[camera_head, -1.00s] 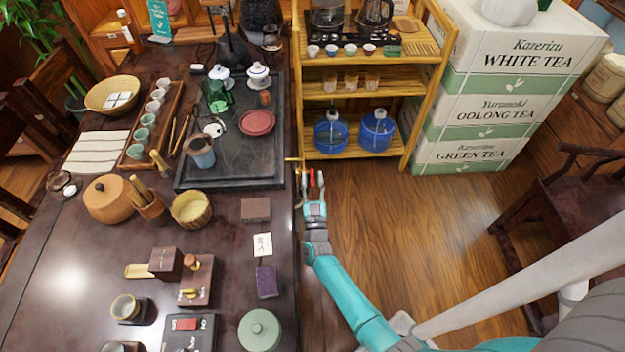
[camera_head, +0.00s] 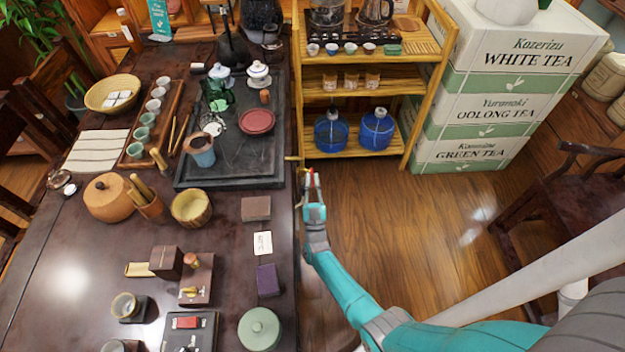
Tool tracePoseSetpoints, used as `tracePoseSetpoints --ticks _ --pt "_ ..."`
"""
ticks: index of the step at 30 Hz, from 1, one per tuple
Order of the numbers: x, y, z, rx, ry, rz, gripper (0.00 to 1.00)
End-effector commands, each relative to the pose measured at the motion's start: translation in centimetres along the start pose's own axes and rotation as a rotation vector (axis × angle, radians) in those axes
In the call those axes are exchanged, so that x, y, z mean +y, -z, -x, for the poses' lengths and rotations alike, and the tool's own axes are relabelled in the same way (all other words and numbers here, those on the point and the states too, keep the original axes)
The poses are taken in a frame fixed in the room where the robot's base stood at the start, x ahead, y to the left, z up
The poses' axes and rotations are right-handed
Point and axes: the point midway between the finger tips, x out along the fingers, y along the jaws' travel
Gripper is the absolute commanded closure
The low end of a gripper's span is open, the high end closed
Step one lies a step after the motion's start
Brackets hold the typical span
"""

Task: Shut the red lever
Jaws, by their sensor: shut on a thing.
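My gripper (camera_head: 312,182) is beside the right edge of the dark table (camera_head: 225,218), over the floor side. Its jaws are closed together on a small red piece (camera_head: 308,172), which looks like the red lever; the fingers hide most of it. A brass fitting (camera_head: 293,158) sticks out from the table's edge just above the gripper. How the lever joins this fitting, and which way it points, is too small to tell.
A black tea tray (camera_head: 230,180) with a teapot and cups lies left of the gripper. A bamboo shelf (camera_head: 405,150) with blue water jugs stands behind. Stacked tea boxes (camera_head: 465,150) are at the right. The wooden floor (camera_head: 430,230) between is clear.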

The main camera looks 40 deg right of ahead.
Motion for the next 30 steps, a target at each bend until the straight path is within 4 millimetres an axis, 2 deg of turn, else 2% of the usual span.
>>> tracePoseSetpoints --ticks 15,16,18,19,30 --pt "0.05 -0.11 0.16 0.044 0.001 -0.002 1.00" --pt "0.05 -0.11 0.16 0.044 0.001 -0.002 0.87" --pt "0.05 -0.11 0.17 0.044 0.002 -0.002 0.69" --pt "0.04 -0.10 0.17 0.044 0.002 -0.002 0.64" --pt "-0.02 -0.14 0.55 0.043 0.004 -0.002 0.64"
